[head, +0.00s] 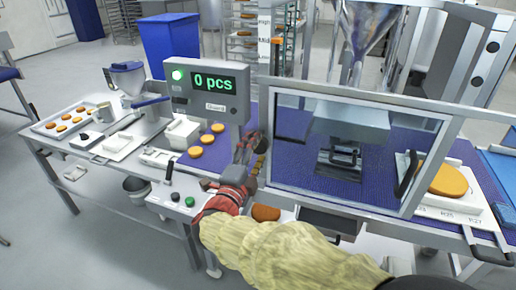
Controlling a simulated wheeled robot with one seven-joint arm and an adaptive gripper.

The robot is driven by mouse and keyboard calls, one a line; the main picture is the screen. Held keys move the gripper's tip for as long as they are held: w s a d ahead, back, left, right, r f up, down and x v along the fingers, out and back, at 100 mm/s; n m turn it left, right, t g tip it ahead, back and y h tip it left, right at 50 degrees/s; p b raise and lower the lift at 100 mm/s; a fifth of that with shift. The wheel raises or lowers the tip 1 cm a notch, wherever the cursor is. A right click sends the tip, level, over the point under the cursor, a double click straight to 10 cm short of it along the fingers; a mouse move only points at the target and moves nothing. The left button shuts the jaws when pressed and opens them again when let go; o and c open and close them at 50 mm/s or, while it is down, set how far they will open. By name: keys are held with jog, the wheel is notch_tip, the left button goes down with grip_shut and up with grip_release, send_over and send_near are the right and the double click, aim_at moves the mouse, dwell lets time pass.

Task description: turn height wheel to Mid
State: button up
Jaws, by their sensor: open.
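My gripper (254,147) is at the left side of the machine's clear guard (345,145), just below the display box (207,88). Its dark fingers point up and away and are open; nothing shows clearly between them. I cannot make out the height wheel or a Mid mark; my gripper and wrist cover the part of the machine around them. The display reads "0 pcs" in green, with a lit green lamp beside it and a "Guard" label below.
Several orange rounds (207,139) lie on the purple belt left of my gripper. A tray with a large orange round (447,180) is at right. A blue bin (170,46) stands behind.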

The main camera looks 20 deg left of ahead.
jog(key=s, duration=1.1)
jog(key=shift+a+f, duration=0.35)
jog(key=shift+a, duration=0.05)
